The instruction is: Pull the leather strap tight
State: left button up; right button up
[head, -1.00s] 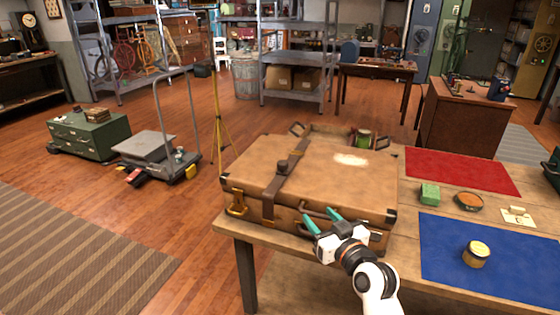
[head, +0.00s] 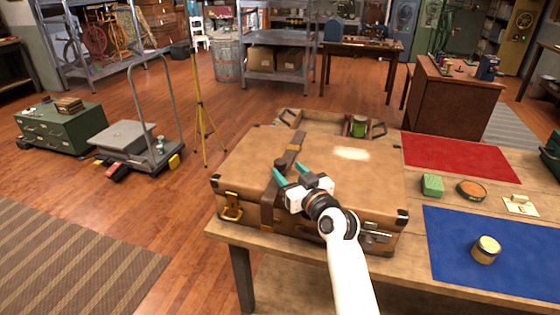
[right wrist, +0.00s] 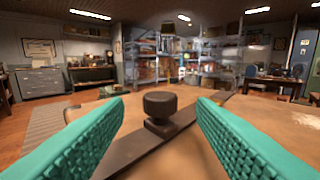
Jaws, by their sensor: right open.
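A brown leather suitcase (head: 345,180) lies shut on the wooden table, and its lid fills the lower right wrist view (right wrist: 240,160). A dark leather strap (head: 272,192) runs across the lid and down the front, left of the middle. A dark round knob (head: 280,163) stands on the strap; it also shows in the right wrist view (right wrist: 160,108). My right gripper (head: 289,172) is over the lid just beside the knob. Its teal fingers (right wrist: 160,125) are wide apart, one each side of the knob in the picture, with nothing between them touching. My left gripper is not seen.
Right of the suitcase are a red mat (head: 460,157), a blue mat (head: 480,250), a green block (head: 432,185), a round tin (head: 485,249) and a shallow bowl (head: 471,190). A tray (head: 290,117) with a green spool (head: 358,126) is behind the suitcase.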

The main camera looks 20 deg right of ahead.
aim_at(283, 166)
jog(key=w, duration=0.4)
jog(key=shift+w+a+f, duration=0.1)
jog(key=shift+w+a, duration=0.05)
jog(key=shift+a, duration=0.25)
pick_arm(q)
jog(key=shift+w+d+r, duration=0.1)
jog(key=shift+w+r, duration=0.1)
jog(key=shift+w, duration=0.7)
pick_arm(e)
jog(key=shift+w+a, duration=0.1)
jog(key=shift+w, duration=0.4)
grip_shut()
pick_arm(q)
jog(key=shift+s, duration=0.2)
